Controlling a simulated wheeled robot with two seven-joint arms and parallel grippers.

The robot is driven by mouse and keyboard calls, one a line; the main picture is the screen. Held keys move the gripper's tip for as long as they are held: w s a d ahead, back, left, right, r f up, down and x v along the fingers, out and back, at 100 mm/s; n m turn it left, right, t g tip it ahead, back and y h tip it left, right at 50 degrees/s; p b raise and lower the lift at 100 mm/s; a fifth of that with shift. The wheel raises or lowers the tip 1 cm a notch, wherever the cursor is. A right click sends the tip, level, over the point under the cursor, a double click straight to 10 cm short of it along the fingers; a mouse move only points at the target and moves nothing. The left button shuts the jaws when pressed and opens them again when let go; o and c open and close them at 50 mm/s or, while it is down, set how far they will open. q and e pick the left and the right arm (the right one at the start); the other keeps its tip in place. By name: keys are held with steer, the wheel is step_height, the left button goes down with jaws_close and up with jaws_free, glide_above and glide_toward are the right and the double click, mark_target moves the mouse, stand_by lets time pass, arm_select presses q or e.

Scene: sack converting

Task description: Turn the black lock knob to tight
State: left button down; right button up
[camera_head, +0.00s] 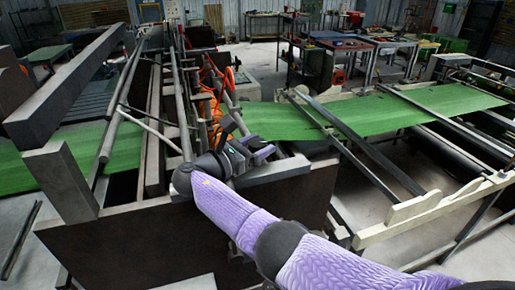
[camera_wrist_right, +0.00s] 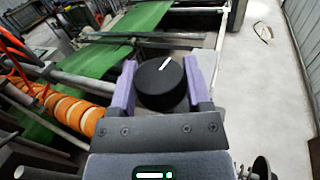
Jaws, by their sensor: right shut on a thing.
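The black lock knob (camera_wrist_right: 160,84) is round, with a white pointer line on its top face that slants toward the upper right in the right wrist view. My right gripper (camera_wrist_right: 160,80) has one purple finger on each side of the knob and is shut on it. In the head view my right gripper (camera_head: 252,146) is at the end of the purple arm, over the grey machine frame. The knob is not clearly visible there. My left gripper is not in view.
Green sheet material (camera_head: 375,112) runs across the machine on rollers. Orange rolls (camera_wrist_right: 72,112) lie left of the gripper in the wrist view. Long grey bars (camera_head: 75,75) stand at the left.

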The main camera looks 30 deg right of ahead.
mark_target(258, 142)
stand_by(0.3)
steer(key=o, duration=1.3)
step_height(258, 142, up, 10)
